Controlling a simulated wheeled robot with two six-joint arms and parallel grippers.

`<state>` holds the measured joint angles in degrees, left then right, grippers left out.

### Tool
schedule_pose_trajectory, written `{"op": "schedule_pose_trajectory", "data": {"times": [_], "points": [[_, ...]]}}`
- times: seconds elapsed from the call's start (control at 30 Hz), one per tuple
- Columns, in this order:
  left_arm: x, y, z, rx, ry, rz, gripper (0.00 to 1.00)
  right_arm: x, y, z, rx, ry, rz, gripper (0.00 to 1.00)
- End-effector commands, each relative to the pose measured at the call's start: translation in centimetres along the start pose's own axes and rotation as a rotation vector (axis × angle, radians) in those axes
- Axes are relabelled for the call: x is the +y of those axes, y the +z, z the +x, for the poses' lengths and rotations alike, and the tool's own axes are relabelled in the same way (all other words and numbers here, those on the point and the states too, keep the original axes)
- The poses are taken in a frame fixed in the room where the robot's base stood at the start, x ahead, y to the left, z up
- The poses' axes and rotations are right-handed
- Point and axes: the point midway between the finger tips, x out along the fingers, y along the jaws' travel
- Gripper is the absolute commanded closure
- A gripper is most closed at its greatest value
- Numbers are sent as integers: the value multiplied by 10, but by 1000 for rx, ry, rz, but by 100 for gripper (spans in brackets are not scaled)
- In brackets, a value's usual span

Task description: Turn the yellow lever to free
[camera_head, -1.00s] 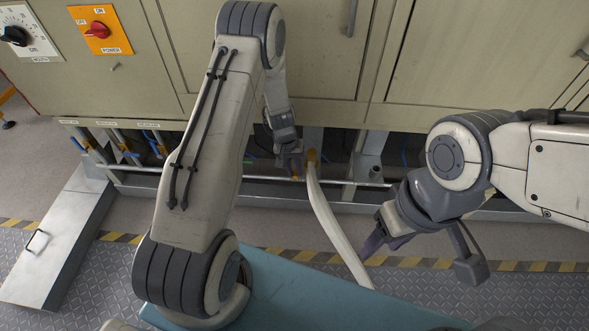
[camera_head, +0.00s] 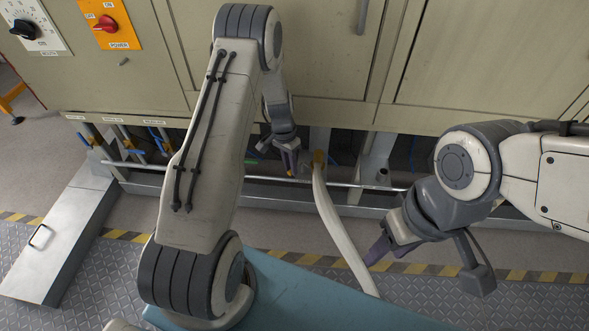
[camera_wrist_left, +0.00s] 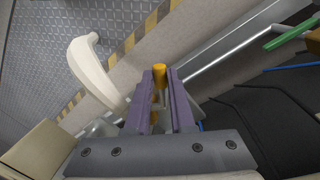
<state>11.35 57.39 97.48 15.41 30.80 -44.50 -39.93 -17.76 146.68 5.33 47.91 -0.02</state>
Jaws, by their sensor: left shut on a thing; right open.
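The yellow lever (camera_wrist_left: 159,75) stands between the two purple fingers of my left gripper (camera_wrist_left: 160,95) in the left wrist view. My left gripper is shut on it. In the head view this gripper (camera_head: 287,160) is below the cabinet's lower edge, and a little of the yellow lever (camera_head: 291,171) shows at its fingertips. My arm hides part of the pipework behind it. My right gripper (camera_head: 380,250) is open and empty, right of the white hose and apart from it.
A white hose (camera_head: 338,230) with a yellow fitting hangs just right of the left gripper. A horizontal metal pipe (camera_head: 340,185) runs below the beige cabinet (camera_head: 300,70). Other valves (camera_head: 125,145) sit at the left. Patterned floor with a striped edge lies in front.

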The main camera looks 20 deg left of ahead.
Motion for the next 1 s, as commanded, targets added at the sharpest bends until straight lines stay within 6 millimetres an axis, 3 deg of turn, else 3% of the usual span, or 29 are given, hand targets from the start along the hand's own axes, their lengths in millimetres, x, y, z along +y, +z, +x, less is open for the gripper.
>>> {"op": "schedule_pose_trajectory", "data": {"times": [0.6, 1.0], "points": [[-29, -12, -6, -86, -2, 552, 100, 0, 0, -2, 0, 0, 0, 50], [-37, -20, -7, -118, -2, 750, 100, 0, 0, -4, 0, 0, 0, 50]]}}
